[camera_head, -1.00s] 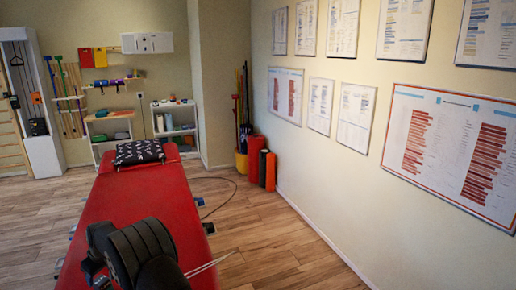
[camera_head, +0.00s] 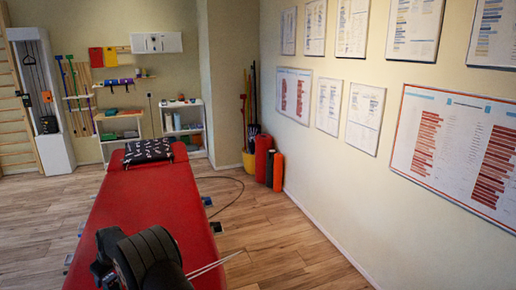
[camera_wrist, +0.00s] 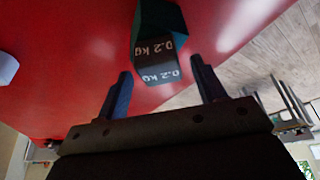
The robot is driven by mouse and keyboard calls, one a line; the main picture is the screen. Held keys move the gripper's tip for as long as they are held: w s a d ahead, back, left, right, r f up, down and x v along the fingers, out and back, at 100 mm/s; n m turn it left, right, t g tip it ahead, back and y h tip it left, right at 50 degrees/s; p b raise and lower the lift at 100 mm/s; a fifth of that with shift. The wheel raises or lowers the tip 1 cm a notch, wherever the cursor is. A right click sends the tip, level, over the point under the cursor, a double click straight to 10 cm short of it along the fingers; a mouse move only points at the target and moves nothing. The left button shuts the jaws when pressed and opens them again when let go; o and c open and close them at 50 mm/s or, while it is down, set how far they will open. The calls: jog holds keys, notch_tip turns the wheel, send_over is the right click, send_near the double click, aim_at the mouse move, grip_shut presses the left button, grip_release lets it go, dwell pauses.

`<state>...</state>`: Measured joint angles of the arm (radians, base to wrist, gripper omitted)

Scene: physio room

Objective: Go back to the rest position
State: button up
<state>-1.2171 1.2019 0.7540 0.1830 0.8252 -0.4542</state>
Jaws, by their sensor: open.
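My gripper (camera_wrist: 165,85) shows in the wrist view with its two dark fingers spread apart. No object is between the fingers' inner faces. A dark green and black weight (camera_wrist: 155,45) marked "0.2 kg" shows just beyond the fingertips, against the red treatment table (camera_wrist: 70,60). I cannot tell how far it is from the fingers. In the head view the red table (camera_head: 150,205) runs away from me, and black parts of my own arm cover its near end. My fingers and the weight cannot be made out there.
A black patterned pillow (camera_head: 148,150) lies at the table's far end. Red and black rolls (camera_head: 263,158) stand by the right wall. Shelves (camera_head: 184,125) line the back wall. A pale object (camera_wrist: 8,66) shows at the wrist view's left edge. The wooden floor right of the table is mostly clear.

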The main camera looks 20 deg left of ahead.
jog(key=shift+x, duration=0.95)
jog(key=r, duration=0.5)
jog(key=shift+w+d+r, duration=0.15)
jog(key=shift+w+d, duration=0.15)
jog(key=shift+d, duration=0.05)
jog(key=w+d+r, duration=0.6)
jog(key=d, duration=0.2)
jog(key=s+d+f+m+t+h, duration=0.1)
jog(key=s+d+f+m+t, duration=0.2)
jog(key=f+m, duration=0.4)
jog(key=shift+s+d+m+h, duration=0.3)
jog(key=shift+s+d+m, duration=0.3)
jog(key=shift+s+m, duration=0.7)
jog(key=shift+w+f, duration=0.1)
jog(key=shift+w, duration=0.1)
jog(key=shift+o, duration=0.5)
